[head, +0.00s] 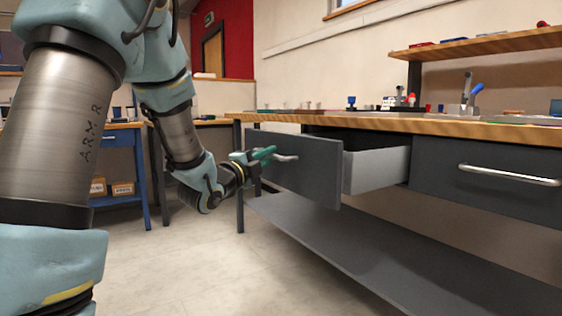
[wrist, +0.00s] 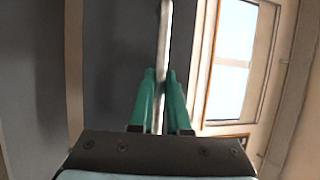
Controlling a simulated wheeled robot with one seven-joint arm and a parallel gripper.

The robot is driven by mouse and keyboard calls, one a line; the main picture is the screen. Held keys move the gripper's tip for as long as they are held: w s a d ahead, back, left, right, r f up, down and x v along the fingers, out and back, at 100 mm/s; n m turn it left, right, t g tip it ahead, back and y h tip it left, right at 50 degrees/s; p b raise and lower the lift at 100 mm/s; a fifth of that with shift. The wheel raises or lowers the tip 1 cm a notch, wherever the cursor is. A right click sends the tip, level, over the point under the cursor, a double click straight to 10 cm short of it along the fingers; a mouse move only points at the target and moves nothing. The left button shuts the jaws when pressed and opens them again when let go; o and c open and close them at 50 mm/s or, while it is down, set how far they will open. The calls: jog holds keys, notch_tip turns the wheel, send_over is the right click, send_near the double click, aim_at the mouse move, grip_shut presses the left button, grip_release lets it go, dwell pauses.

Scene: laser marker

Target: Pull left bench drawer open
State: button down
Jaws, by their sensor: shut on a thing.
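The left bench drawer (head: 305,168) has a dark grey front and stands pulled out from under the bench, with its lighter grey side wall (head: 375,170) showing. My gripper (head: 268,155) is at the drawer front, its green fingers shut on the metal bar handle (head: 287,158). In the wrist view the two green fingers (wrist: 160,100) lie on either side of the handle (wrist: 162,45), with the dark drawer front to the left. The inside of the drawer is mostly hidden behind its front.
The wooden bench top (head: 420,124) carries several small tools and parts. The right drawer (head: 490,180) is closed, with its own bar handle (head: 508,175). A grey lower shelf (head: 370,245) runs beneath. A blue workbench (head: 120,150) stands at left; the floor (head: 230,270) in front is clear.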

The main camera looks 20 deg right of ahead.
jog(key=shift+s+a, duration=0.2)
jog(key=shift+a, duration=0.85)
jog(key=c, duration=1.2)
grip_release()
jog(key=shift+o, duration=0.2)
jog(key=v, duration=1)
jog(key=shift+s+a, duration=0.25)
jog(key=shift+w+f, duration=0.1)
jog(key=shift+f, duration=0.05)
